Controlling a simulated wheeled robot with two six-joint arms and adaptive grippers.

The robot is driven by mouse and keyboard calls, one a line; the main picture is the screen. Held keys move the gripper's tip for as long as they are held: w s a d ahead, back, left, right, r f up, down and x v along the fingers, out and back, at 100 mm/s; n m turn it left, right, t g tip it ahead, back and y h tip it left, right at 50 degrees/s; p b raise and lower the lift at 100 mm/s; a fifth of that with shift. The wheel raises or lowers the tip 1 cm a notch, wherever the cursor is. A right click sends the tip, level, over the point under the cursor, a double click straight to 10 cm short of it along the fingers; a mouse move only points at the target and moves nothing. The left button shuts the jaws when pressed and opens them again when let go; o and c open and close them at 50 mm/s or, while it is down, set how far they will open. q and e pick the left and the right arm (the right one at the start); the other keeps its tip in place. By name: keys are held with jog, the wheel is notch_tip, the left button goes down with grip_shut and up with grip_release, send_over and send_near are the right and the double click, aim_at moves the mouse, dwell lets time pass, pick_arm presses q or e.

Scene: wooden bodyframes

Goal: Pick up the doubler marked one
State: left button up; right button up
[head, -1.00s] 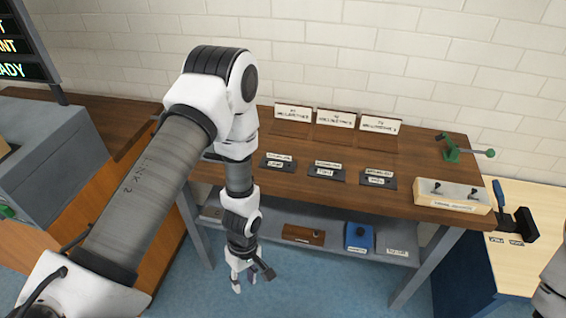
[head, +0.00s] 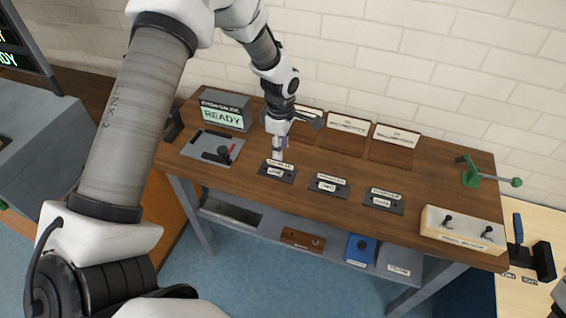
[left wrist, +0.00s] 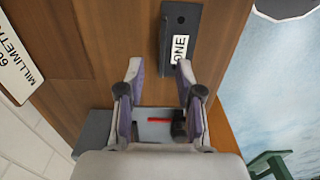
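The doubler marked one (head: 278,171) is a small dark plate with white labels near the front edge of the wooden bench, leftmost in a row of three. In the left wrist view the doubler (left wrist: 180,38) shows its ONE label just beyond the fingertips. My left gripper (head: 280,153) is just above and behind this plate. In the left wrist view the gripper (left wrist: 158,70) has its fingers apart with nothing between them. I cannot tell whether a finger touches the plate.
Two similar plates, the middle one (head: 328,186) and right one (head: 384,201), lie to the right. A READY display (head: 224,112) and a grey plate with a red-handled part (head: 212,147) stand left. Upright white signs (head: 348,123) line the back. A switch box (head: 463,229) is at right.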

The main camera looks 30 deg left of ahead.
aim_at(280, 162)
pick_arm(q)
jog(key=shift+s+f+p, duration=0.25)
jog(key=shift+s+f, duration=0.05)
jog(key=shift+f, duration=0.3)
jog(key=shift+s+f+p, duration=0.25)
jog(key=shift+s+f, duration=0.05)
jog(key=shift+f, duration=0.25)
jog(key=f, duration=0.1)
jog(key=w+f, duration=0.1)
jog(key=f, duration=0.1)
jog(key=shift+w+f, duration=0.15)
jog(key=shift+f, duration=0.05)
jog(key=shift+r, duration=0.1)
jog(key=shift+s+r, duration=0.1)
jog(key=shift+s, duration=0.2)
grip_shut()
pick_arm(e)
jog(key=shift+r, duration=0.65)
pick_arm(q)
jog(key=shift+w, duration=0.1)
